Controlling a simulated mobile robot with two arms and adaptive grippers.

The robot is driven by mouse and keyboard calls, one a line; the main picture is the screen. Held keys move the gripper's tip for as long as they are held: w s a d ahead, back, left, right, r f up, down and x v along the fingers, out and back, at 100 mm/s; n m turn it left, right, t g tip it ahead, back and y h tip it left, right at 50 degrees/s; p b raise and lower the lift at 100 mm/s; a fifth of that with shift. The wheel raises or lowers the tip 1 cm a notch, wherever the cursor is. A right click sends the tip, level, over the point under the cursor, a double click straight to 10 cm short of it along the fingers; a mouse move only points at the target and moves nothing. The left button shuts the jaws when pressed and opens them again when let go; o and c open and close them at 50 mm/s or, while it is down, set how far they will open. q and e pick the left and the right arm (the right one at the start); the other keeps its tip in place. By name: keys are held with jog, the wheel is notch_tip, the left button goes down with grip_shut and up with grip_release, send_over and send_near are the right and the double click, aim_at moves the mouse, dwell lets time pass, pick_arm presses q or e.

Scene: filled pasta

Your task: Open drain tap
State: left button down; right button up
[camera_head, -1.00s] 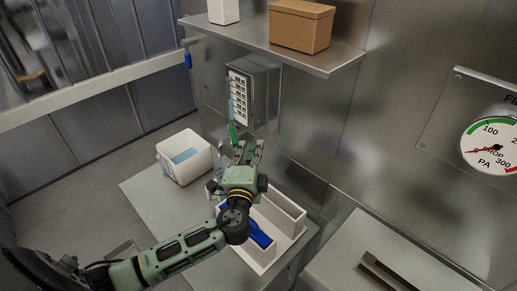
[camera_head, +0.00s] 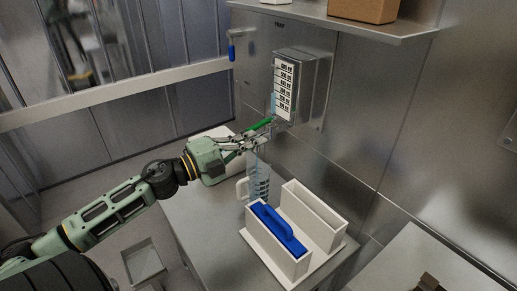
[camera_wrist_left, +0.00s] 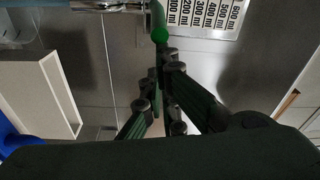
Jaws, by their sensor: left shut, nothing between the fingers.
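The drain tap's green lever (camera_head: 262,123) sits below the scale panel on the metal wall. It lies nearly level, slightly tilted, at the foot of a clear bluish tube. My left gripper (camera_head: 266,138) reaches in from the left, just below the lever. Its fingers are together and hold nothing. The left wrist view shows the green lever (camera_wrist_left: 160,32) with its rounded end just beyond the fingertips (camera_wrist_left: 168,62); I cannot tell whether they touch. A clear measuring jug (camera_head: 258,184) stands below the tap. My right gripper is not in view.
A white two-part holder (camera_head: 318,215) with a blue-handled item (camera_head: 278,226) stands on the metal table beside the jug. The scale panel (camera_head: 285,90) projects from the wall above. A shelf (camera_head: 340,27) with a brown box (camera_head: 362,9) hangs higher up.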

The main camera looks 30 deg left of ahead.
pick_arm(q)
jog(key=shift+a, duration=0.55)
jog(key=shift+s+a, duration=0.1)
dwell(0.3)
